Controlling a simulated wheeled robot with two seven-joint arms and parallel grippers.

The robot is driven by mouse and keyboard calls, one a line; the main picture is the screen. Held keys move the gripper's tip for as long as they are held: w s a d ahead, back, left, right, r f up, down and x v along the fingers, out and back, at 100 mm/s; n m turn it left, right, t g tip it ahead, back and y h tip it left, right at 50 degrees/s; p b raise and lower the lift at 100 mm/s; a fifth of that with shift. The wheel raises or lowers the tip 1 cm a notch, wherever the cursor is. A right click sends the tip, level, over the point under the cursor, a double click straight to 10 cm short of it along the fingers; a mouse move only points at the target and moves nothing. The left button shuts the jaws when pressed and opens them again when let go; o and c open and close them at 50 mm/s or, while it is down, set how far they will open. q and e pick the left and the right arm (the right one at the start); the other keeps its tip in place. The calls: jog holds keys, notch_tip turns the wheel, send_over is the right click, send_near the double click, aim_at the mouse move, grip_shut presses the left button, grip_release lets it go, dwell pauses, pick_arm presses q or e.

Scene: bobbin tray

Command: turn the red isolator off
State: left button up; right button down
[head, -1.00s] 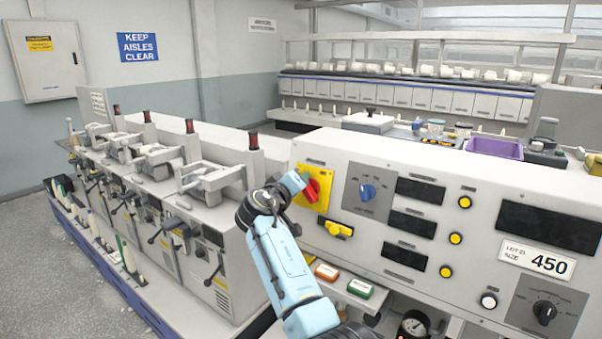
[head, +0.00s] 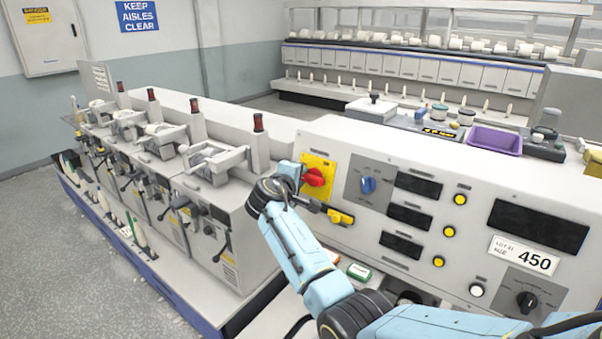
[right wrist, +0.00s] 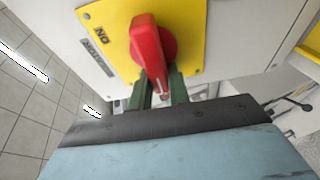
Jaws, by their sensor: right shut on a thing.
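The red isolator is a red rotary handle (head: 314,177) on a yellow plate (head: 322,163) at the left end of the grey control panel. In the right wrist view the red handle (right wrist: 147,45) points down toward my gripper, and an ON mark shows on the yellow plate (right wrist: 110,15). My right gripper (right wrist: 161,91) has its dark green fingers on either side of the handle's lower end and is shut on it. In the head view my right gripper (head: 299,180) is at the handle's left, its fingers mostly hidden by the wrist. My left gripper is not in view.
Yellow buttons (head: 449,231) and dark displays (head: 410,217) lie further right. The winding machine (head: 225,200) stands close on the left.

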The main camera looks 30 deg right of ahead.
dwell(0.5)
jog(key=c, duration=1.3)
grip_release()
jog(key=shift+a, duration=0.1)
jog(key=b+v, duration=0.2)
jog(key=v, duration=1.1)
jog(key=shift+s+a, duration=0.1)
jog(key=shift+s, duration=0.05)
